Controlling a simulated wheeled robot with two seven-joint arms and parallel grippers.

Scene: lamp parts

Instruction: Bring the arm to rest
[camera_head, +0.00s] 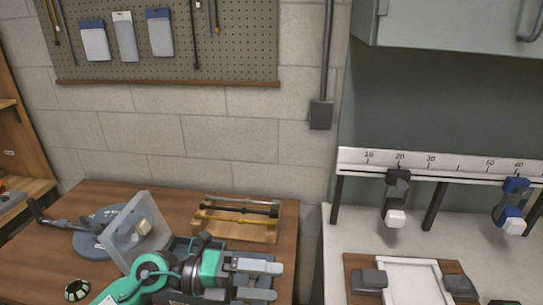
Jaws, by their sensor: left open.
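My left gripper (276,281) reaches in from the bottom left over the wooden table (180,199). Its two grey fingers point right and stand apart, with nothing visible between them. It is in front of a wooden tray (237,229) that holds dark and brass-coloured rods. A round blue-grey base (88,244) lies on the table's left side, with a dark jointed piece (50,220) beside it. My right gripper is out of view.
A white bench (480,250) on the right carries a scale rail (450,167) with two clamps and a wood-framed white plate (412,283). A pegboard (180,40) with tools hangs on the block wall. A grey cabinet (460,25) overhangs the bench.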

